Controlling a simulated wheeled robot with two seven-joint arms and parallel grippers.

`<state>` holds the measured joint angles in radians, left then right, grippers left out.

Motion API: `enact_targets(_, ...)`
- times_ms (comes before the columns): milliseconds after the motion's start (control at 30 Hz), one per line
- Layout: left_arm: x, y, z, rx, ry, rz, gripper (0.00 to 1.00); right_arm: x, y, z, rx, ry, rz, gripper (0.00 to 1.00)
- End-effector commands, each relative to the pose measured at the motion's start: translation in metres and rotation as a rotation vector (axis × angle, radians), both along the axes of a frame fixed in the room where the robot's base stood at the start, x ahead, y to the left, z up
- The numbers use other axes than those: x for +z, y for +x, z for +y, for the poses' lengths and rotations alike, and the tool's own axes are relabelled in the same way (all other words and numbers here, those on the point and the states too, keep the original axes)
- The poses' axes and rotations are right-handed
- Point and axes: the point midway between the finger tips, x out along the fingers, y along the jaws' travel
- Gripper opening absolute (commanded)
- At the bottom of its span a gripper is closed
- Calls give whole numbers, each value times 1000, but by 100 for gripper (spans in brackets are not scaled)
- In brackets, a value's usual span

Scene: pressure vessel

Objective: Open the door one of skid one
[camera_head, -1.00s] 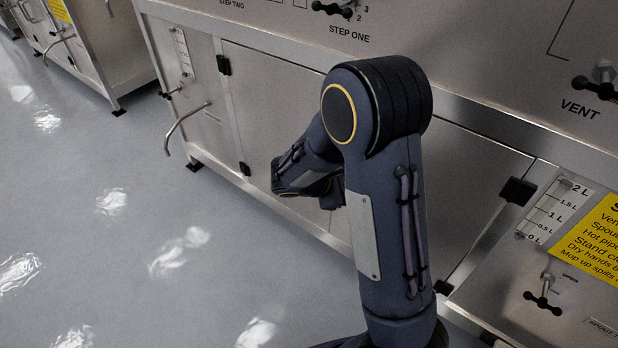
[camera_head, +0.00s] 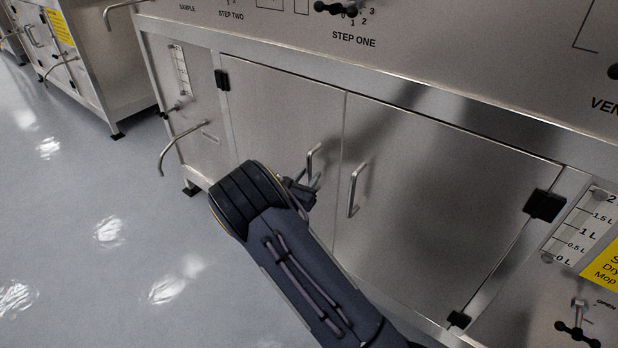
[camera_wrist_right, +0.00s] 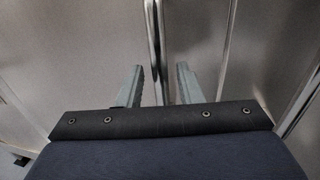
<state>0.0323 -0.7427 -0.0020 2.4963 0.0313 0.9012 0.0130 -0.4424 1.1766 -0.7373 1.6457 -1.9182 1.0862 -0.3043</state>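Skid one's cabinet front has two closed steel doors. The left door (camera_head: 275,110) has a vertical bar handle (camera_head: 313,162), and the right door (camera_head: 430,180) has a similar handle (camera_head: 354,190). My right gripper (camera_head: 303,190) is at the left door's handle, partly hidden behind my right forearm. In the right wrist view my right gripper (camera_wrist_right: 162,85) is open, its two fingers apart. The left handle (camera_wrist_right: 153,40) runs down toward the space between the fingers; contact cannot be told. The right handle (camera_wrist_right: 229,45) is outside the right finger. My left gripper is not in view.
A bent spout pipe (camera_head: 180,142) sticks out left of the doors. A level gauge (camera_head: 585,225) and a valve knob (camera_head: 577,333) are at the right. Another skid (camera_head: 110,60) stands at the upper left. The grey floor (camera_head: 90,220) at left is clear.

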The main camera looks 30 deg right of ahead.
Motion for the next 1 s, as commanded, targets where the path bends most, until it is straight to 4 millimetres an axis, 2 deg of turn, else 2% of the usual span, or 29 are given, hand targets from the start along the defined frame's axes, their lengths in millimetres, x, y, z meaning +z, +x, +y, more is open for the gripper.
enact_targets(100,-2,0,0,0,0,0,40,0,4,-7,-2,0,-1,33)
enact_targets(367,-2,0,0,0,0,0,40,0,5,-9,-1,0,0,33)
enact_targets(633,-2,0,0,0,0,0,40,0,5,-8,-1,1,1,0)
enact_targets(1000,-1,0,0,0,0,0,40,0,4,-5,-7,1,1,0)
